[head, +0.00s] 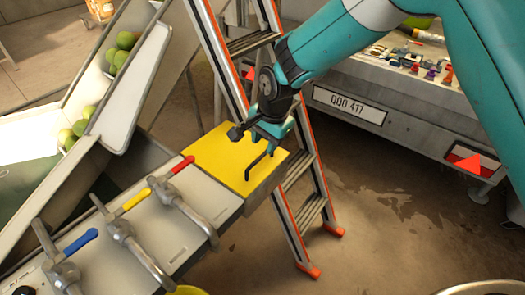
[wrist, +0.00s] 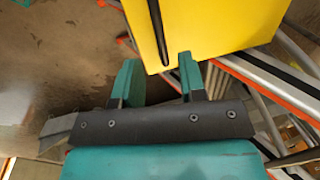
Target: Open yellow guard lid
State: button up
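The yellow guard lid (head: 215,152) lies flat and closed on a grey box at the end of the valve bench. A thin black bent handle (head: 262,164) stands on its top, towards the right edge. My gripper (head: 258,134) is just above and behind the handle. In the wrist view, the yellow lid (wrist: 225,28) fills the top. My two teal fingers (wrist: 158,66) are spread apart, and the black handle (wrist: 158,30) appears in the gap between them. I see no finger clamped on it; whether the handle is within finger depth I cannot tell.
A stepladder (head: 297,205) stands right beside the box, close to my gripper. Valve levers with red, yellow and blue grips (head: 80,241) line the bench at left. A chute with green fruit (head: 125,55) is behind. A trailer (head: 390,105) stands at right.

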aim_at(261, 156)
jog(key=f, duration=0.5)
jog(key=shift+w+a, duration=0.3)
jog(key=shift+a, duration=0.1)
jog(key=shift+r, duration=0.1)
grip_shut()
